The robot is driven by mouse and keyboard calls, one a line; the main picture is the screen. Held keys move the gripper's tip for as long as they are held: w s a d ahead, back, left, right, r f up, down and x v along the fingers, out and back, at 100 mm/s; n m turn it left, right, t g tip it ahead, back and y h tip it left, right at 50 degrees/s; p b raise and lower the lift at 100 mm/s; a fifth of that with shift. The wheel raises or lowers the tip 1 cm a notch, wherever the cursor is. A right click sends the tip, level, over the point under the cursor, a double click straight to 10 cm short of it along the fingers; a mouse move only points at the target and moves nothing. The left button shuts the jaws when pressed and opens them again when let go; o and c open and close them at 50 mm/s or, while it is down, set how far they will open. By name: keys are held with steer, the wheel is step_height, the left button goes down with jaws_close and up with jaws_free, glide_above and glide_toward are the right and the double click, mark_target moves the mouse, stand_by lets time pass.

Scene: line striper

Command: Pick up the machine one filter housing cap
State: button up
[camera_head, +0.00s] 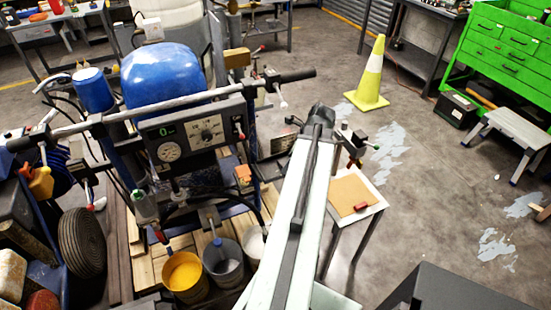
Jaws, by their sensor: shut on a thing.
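My pale arm reaches up from the bottom middle, with its dark wrist at the top. My gripper (352,149) is just right of the wrist, above the small side table. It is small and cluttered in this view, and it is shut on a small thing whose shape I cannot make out. I cannot tell whether that is the filter housing cap. The striping machine is at left, with a blue domed tank (164,78), a blue cylinder (92,91) and a gauge panel (195,135). A small greenish-clear cylinder (145,206) hangs below the panel.
The side table (372,207) has a brown board (352,194) and a small red piece (361,207). Yellow (184,272) and grey (223,262) paint buckets stand below the machine. A traffic cone (373,76) and green tool cabinet (500,45) are farther back. Floor at right is mostly clear.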

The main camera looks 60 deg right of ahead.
steer(key=s+d, duration=0.2)
steer(key=s, duration=0.8)
steer(key=shift+s+d, duration=0.15)
steer(key=shift+s, duration=0.15)
steer(key=shift+s, duration=0.1)
